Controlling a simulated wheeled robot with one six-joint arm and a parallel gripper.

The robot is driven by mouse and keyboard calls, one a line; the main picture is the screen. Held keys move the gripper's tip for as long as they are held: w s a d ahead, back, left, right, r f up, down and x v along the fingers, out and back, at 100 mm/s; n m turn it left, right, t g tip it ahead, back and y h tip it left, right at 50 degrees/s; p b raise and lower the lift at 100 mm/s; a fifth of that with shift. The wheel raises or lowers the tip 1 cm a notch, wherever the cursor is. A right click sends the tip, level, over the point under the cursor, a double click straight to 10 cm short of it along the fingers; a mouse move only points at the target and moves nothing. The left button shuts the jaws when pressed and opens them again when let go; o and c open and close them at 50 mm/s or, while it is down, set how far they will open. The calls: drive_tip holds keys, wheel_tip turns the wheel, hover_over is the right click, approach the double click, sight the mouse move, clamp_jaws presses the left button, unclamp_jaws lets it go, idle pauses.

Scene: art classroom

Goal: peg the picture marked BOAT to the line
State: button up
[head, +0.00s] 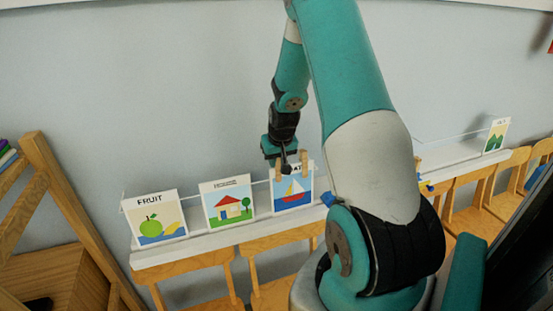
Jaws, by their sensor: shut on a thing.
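My gripper (287,167) is at the card's top edge, shut on what looks like a wooden peg. The dark fingers hide the exact grip, and I cannot tell whether the pegs clip both card and line.
The FRUIT picture (156,219) and a house picture (228,203) stand to the left; a green picture (495,136) is far right. The white ledge (207,243) runs below them. Wooden chairs (275,294) stand in front. A wooden frame (68,205) is at left.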

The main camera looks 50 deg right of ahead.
idle(0.4)
drive_tip(key=o, duration=0.8)
drive_tip(key=shift+o, duration=1.2)
drive_tip(key=p+v, duration=0.4)
drive_tip(key=v, duration=0.3)
drive_tip(key=shift+p, duration=0.35)
